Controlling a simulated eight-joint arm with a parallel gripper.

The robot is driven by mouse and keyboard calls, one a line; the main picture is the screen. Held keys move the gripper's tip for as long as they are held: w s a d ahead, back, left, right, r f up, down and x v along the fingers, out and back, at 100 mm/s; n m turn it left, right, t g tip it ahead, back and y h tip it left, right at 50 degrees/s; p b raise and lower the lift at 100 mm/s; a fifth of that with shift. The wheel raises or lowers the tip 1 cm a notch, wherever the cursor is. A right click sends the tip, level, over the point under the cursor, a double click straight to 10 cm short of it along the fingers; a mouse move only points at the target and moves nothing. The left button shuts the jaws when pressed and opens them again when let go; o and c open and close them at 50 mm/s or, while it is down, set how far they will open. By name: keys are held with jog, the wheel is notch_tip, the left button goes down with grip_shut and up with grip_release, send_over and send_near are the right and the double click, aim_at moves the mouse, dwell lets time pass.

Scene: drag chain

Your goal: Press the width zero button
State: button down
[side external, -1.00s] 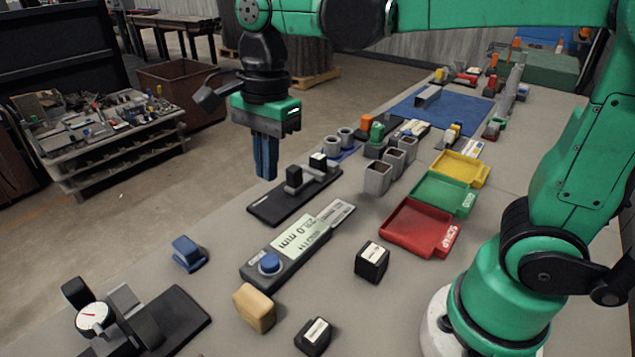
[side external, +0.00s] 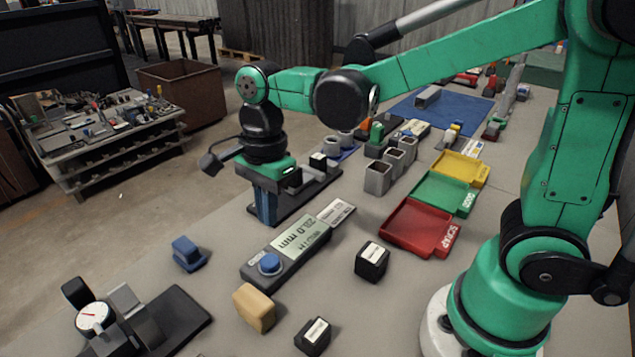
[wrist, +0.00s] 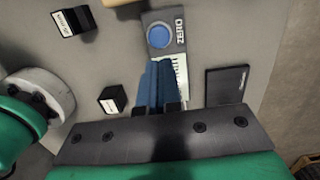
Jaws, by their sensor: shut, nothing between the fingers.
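The width gauge (side external: 290,252) is a dark box on the table with a display marked in mm. Its round blue button (side external: 269,263) is at the near end. In the wrist view the blue button (wrist: 160,36) sits beside the word ZERO. My gripper (side external: 266,222) has its blue fingers together, pointing down, with nothing between them. In the side view the fingers are behind and apart from the button. In the wrist view the fingertips (wrist: 163,66) overlap the gauge's display and lie just below the button. Their height above the gauge is hard to tell.
A black fixture (side external: 317,190) stands behind the gripper. A blue block (side external: 188,254), a tan block (side external: 255,307) and a black labelled block (side external: 372,261) stand around the gauge. Red (side external: 408,232), green and yellow trays are to the right. A dial indicator (side external: 95,318) stands near left.

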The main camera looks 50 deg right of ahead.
aim_at(270, 258)
jog(key=f, duration=0.7)
jog(key=shift+a, duration=0.3)
jog(key=shift+f, duration=1)
notch_tip(270, 258, up, 14)
jog(key=d, duration=0.1)
jog(key=shift+d+r, duration=0.1)
dwell(0.4)
